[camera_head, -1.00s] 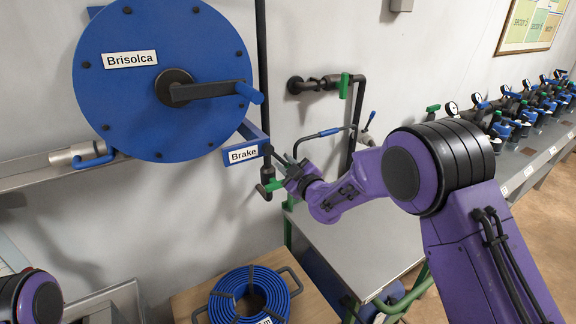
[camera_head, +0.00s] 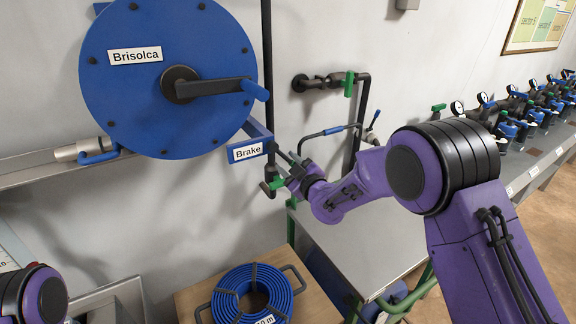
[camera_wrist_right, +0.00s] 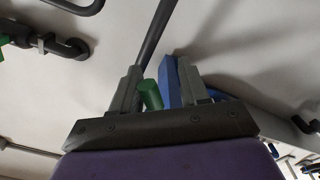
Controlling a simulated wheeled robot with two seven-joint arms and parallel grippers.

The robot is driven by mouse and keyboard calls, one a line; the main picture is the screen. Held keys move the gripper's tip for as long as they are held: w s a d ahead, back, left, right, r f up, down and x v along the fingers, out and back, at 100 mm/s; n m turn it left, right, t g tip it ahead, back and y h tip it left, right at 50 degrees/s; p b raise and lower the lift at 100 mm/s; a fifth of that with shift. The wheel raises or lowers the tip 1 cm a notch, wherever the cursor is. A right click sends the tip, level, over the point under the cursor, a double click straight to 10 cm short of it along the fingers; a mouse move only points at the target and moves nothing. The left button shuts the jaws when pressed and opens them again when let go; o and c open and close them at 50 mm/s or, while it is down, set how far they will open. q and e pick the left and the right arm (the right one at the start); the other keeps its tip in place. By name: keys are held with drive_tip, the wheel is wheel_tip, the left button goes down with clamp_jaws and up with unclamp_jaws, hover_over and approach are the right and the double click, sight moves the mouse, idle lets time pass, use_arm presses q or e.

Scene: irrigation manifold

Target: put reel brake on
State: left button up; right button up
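The blue hose reel (camera_head: 130,100) labelled "Brisolca" hangs on the wall at upper left, its crank (camera_head: 215,88) pointing right. The blue bracket with the "Brake" label (camera_head: 248,151) sits below its right edge. A dark lever (camera_head: 283,156) shows at the bracket's right end, partly hidden by my gripper. My right gripper (camera_head: 292,172) is just right of and below the bracket. In the right wrist view its fingers (camera_wrist_right: 160,88) are apart, with a green cylinder (camera_wrist_right: 150,95) and a blue part (camera_wrist_right: 171,80) seen between them. I cannot tell whether they touch. My left gripper is out of view.
A dark vertical pipe (camera_head: 266,60) with a green valve (camera_head: 272,185) runs close to my right gripper. Another pipe with a green handle (camera_head: 348,85) is right of it. A blue hose coil (camera_head: 228,302) lies below. A grey table (camera_head: 350,240) stands under my arm.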

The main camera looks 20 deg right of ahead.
drive_tip(key=shift+s, duration=0.1)
drive_tip(key=b+v, duration=0.3)
drive_tip(key=v, duration=0.7)
drive_tip(key=shift+s, duration=0.1)
